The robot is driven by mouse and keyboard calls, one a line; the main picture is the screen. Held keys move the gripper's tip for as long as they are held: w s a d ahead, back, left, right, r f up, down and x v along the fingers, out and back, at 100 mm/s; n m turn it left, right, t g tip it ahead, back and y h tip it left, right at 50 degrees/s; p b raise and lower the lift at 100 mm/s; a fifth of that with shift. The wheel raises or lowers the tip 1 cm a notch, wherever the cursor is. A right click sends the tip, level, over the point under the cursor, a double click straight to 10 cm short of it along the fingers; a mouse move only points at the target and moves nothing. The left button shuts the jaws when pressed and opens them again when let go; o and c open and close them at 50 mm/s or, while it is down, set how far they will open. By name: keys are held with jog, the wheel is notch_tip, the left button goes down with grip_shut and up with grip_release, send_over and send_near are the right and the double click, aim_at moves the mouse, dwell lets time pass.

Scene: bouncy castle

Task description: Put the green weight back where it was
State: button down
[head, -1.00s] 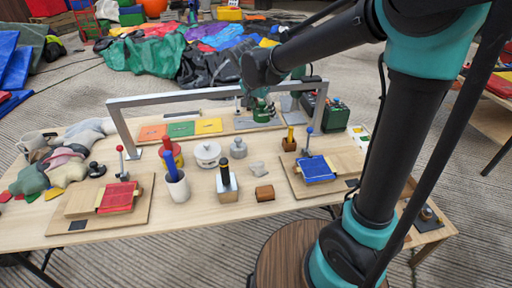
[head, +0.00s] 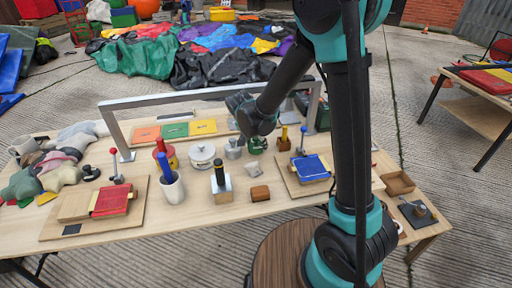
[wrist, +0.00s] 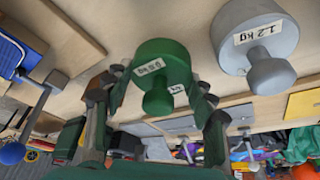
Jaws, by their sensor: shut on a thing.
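The green weight (head: 257,146) is near the middle of the table, just right of the grey weight (head: 233,149). In the wrist view it is a green cylinder (wrist: 166,58) with a knob and a label that seems to read 0.6 kg. My gripper (wrist: 157,92) is shut on it, with a finger on each side. The grey weight, labelled 1.2 kg, stands close beside it in the wrist view (wrist: 262,45). My arm hides part of the gripper in the head view. I cannot tell whether the green weight touches the table.
A metal bar frame (head: 180,97) spans the table behind the weight. Orange (head: 146,134), green (head: 175,130) and yellow (head: 203,127) plates lie beyond it.

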jog(key=shift+f, duration=0.9)
jog(key=shift+f, duration=0.1)
jog(key=c, duration=0.5)
grip_release()
jog(key=shift+c, duration=0.2)
jog(key=v, duration=1.2)
jog(key=s+d+f+n, duration=0.1)
jog(key=s+d, duration=0.2)
jog(key=d, duration=0.4)
jog(key=s+d+f+n+y, duration=0.1)
jog(key=s+d, duration=0.2)
jog(key=d, duration=0.4)
jog(key=s+d+f+n, duration=0.1)
jog(key=s+d, duration=0.2)
jog(key=d, duration=0.4)
jog(key=shift+s+d+n+y, duration=0.15)
jog(key=shift+n+y, duration=0.15)
jog(key=shift+n, duration=0.1)
jog(key=s+d+f, duration=0.1)
jog(key=s, duration=0.1)
jog(key=s+d+n, duration=0.1)
jog(key=s+d, duration=0.1)
jog(key=s+d+f+n, duration=0.1)
jog(key=s, duration=0.1)
jog(key=shift+d+f+y, duration=0.3)
jog(key=shift+f, duration=0.05)
